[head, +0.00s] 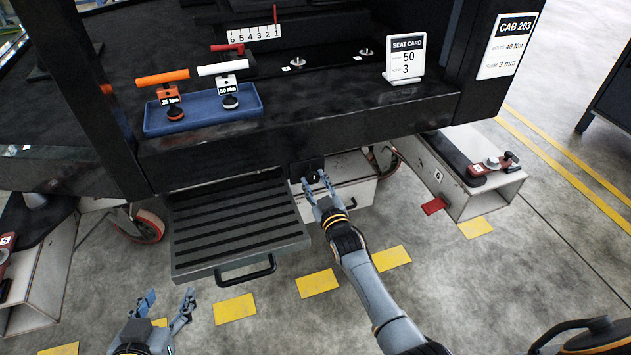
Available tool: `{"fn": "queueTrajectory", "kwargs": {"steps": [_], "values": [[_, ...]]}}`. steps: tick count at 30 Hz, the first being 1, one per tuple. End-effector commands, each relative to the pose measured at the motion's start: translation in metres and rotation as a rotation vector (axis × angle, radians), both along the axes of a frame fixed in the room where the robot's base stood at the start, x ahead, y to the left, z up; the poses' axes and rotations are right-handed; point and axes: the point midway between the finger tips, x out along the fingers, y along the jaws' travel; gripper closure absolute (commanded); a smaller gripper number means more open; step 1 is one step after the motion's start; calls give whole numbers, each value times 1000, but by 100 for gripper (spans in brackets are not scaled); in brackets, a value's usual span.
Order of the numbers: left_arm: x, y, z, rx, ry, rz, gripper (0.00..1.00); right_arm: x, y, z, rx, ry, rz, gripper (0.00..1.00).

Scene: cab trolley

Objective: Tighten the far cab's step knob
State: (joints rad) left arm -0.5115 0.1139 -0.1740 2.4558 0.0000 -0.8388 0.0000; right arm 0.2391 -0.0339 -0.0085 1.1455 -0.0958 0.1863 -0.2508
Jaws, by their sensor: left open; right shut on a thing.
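The cab's ribbed dark step (235,222) sticks out below the cab floor, with a black handle (246,272) on its front edge. Just right of the step, a small black knob (312,176) sits at a dark bracket under the cab sill. My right gripper (317,184) reaches up to it with its fingers closed around the knob, which they partly hide. My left gripper (168,302) is open and empty, low at the left in front of the step.
A blue tray (203,116) on the cab floor holds an orange-handled 25 Nm tool (170,95) and a white-handled 50 Nm tool (228,85). A seat card (405,60) reads 50 and 3. The CAB 203 sheet (507,45) reads 40 Nm and 3 mm. A trolley beam (468,175) is at right.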

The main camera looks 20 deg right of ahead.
Motion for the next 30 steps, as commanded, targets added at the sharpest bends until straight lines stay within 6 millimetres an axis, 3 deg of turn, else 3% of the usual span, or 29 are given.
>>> {"fn": "queueTrajectory", "kwargs": {"steps": [14, 15, 18, 30], "values": [[-2, 1, -3, 4, 18, 1, 41, -1, 0, -2, 18, 5, 0, 95], [-2, 1, -3, 4, 18, 1, 41, -1, 0, -2, 18, 5, 0, 62], [-2, 1, -3, 4, 18, 1, 41, -1, 0, -2, 17, 4, 0, 42], [-1, 1, -2, 4, 13, 2, 41, -5, 0, -1, 15, 1, 0, 41]]}}
